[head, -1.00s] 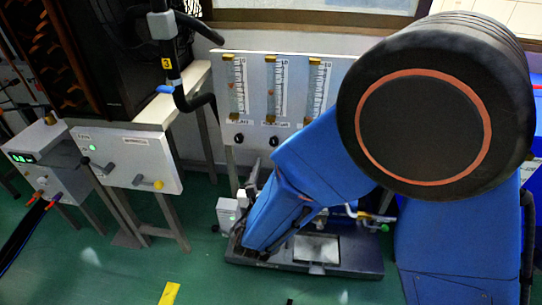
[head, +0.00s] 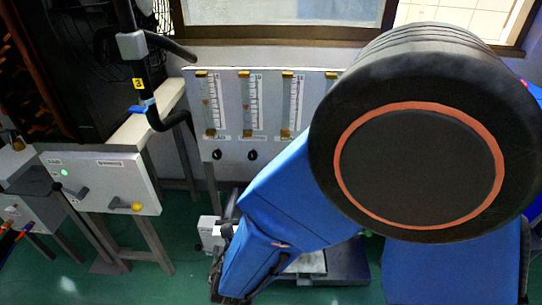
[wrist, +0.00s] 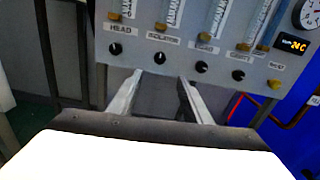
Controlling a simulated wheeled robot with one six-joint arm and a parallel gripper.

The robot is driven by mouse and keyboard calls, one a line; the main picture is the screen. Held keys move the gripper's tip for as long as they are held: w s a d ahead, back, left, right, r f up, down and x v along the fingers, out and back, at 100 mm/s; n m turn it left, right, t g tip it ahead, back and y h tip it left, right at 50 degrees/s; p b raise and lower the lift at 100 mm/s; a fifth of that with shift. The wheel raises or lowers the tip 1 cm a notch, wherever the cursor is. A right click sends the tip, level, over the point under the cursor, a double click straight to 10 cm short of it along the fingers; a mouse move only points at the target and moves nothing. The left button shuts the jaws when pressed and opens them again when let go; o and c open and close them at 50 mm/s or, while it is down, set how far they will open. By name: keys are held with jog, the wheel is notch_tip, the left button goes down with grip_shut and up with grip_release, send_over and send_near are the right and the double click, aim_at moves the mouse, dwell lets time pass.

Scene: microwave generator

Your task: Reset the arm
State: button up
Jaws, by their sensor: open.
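My gripper (wrist: 158,90) shows in the wrist view with its two fingers apart and nothing between them. It points at the lower part of a grey flow-meter panel (wrist: 215,55), which has several black knobs and clear tubes with brass fittings. A gap seems to lie between the fingertips and the panel, though the exact distance is hard to tell. In the head view my blue arm is folded in front of the same panel (head: 230,135), and its large black joint covers the panel's right part. The gripper's fingers are not clearly visible there.
A control box (head: 105,182) with a green light and yellow knob stands at left. A black pipe (head: 158,122) with a blue lever (head: 142,107) rises beside the panel. A dark base plate (head: 345,265) lies on the green floor behind my arm. A window is above.

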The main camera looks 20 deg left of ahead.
jog(key=shift+w+d, duration=0.1)
jog(key=w+d+r+m+g+h, duration=0.1)
jog(key=w+d+r+m+h, duration=0.2)
jog(key=d, duration=0.6)
jog(key=w+d+r+m+g+h, duration=0.1)
jog(key=w+d+m+h, duration=0.3)
jog(key=d, duration=0.4)
jog(key=w+d+r+m+g+h, duration=0.15)
jog(key=d+m+h, duration=0.3)
jog(key=d, duration=0.45)
jog(key=s+d+r+m+g+h, duration=0.15)
jog(key=d+m+g, duration=0.35)
jog(key=d, duration=0.6)
jog(key=s+d+m+g+y, duration=0.1)
jog(key=s+d+m+g, duration=0.2)
jog(key=s+d+m, duration=0.3)
jog(key=s+d+m+g+y, duration=0.1)
jog(key=s+d+m+g, duration=0.15)
jog(key=d+m, duration=0.4)
jog(key=s+d+r+m+t+y, duration=0.1)
jog(key=s+r+m+y, duration=0.2)
jog(key=s+m+y, duration=0.3)
jog(key=s+m, duration=0.4)
jog(key=s, duration=0.1)
jog(key=shift+d+y, duration=0.2)
jog(key=shift+y, duration=0.1)
